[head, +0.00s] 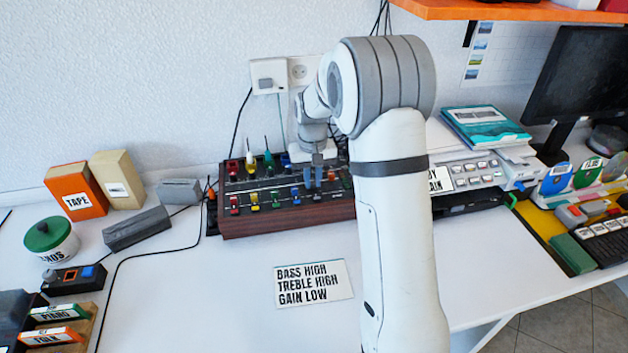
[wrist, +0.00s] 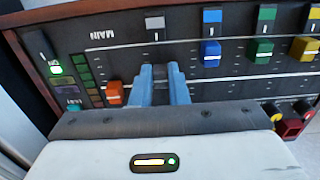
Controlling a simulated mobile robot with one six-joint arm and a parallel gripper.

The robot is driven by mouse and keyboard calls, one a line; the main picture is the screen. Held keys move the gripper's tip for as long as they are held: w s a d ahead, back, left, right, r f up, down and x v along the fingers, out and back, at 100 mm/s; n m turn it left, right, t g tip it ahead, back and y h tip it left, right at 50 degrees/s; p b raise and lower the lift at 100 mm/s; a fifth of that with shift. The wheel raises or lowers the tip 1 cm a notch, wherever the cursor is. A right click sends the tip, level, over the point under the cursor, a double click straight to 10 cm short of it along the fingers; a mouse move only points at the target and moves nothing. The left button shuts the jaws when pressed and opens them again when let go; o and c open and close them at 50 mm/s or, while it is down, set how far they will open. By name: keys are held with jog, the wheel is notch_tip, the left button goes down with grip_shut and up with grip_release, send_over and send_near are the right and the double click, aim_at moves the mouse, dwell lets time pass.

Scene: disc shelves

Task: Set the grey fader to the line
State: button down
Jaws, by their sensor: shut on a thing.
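The mixer (head: 285,222) is a dark panel with a wooden front, standing against the wall. My gripper (head: 318,174) reaches down onto its right half. In the wrist view my gripper (wrist: 168,80) has its two blue fingers shut on the grey fader (wrist: 174,76), whose cap shows only in part between them. A grey tab (wrist: 155,22) marks this channel. Long thin white lines cross the panel, one of them beyond the fingers (wrist: 125,46). The exact offset of the grey fader from a line is hidden by the fingers.
In the wrist view an orange fader (wrist: 114,92) is left of the fingers; blue (wrist: 210,53), green (wrist: 262,50) and yellow (wrist: 302,48) faders are to the right. A card (head: 313,284) reading "BASS HIGH TREBLE HIGH GAIN LOW" lies before the mixer. The table there is otherwise clear.

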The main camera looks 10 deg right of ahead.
jog(key=shift+w, duration=0.9)
jog(key=c, duration=1.4)
grip_release()
notch_tip(320, 180, up, 8)
jog(key=shift+p, duration=0.45)
